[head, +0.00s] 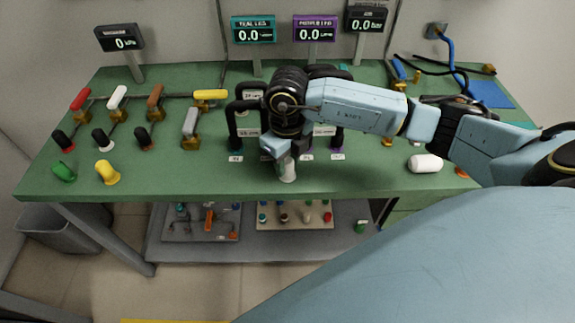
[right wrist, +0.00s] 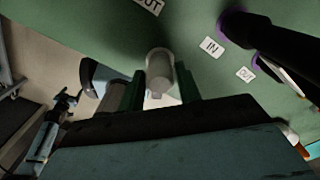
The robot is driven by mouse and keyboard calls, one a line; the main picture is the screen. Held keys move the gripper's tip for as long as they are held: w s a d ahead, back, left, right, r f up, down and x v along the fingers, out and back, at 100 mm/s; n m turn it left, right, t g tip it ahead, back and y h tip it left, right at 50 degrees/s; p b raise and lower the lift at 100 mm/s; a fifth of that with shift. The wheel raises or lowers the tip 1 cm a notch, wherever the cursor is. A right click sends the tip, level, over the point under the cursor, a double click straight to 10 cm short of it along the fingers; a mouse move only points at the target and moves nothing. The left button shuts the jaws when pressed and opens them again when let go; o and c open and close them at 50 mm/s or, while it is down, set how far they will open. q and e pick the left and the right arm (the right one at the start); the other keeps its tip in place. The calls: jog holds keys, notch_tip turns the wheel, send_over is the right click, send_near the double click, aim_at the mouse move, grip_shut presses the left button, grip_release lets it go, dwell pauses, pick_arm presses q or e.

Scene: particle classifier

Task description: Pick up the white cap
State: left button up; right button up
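A white cap (head: 287,171) is at the front middle of the green table, just below my right gripper (head: 284,153). In the right wrist view, the pale cap (right wrist: 160,66) lies between the two dark green fingers of my right gripper (right wrist: 160,78). The fingers fit close against its sides, and its far end sticks out past the fingertips. I cannot tell whether its underside touches the table. Another white cylinder (head: 426,163) lies on its side to the right, under my forearm. My left gripper is in neither view.
Black pipes with labels (head: 249,132) stand just behind my right gripper. Valves with coloured handles (head: 118,97) fill the table's left side. Green (head: 64,171) and yellow (head: 107,172) caps stand at the front left. Displays (head: 253,30) rise at the back. A shelf (head: 255,247) lies below.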

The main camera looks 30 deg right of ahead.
aim_at(287, 160)
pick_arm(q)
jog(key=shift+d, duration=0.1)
pick_arm(e)
jog(key=shift+c, duration=0.8)
notch_tip(287, 160, up, 9)
jog(key=shift+p, duration=0.55)
jog(key=shift+r, duration=0.55)
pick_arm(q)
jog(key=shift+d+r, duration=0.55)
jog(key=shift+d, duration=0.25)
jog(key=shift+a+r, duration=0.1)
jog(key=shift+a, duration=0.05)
pick_arm(e)
jog(key=shift+r, duration=0.1)
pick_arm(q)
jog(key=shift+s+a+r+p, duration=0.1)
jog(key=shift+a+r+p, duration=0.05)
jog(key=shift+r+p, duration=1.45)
pick_arm(e)
jog(key=shift+r, duration=2.2)
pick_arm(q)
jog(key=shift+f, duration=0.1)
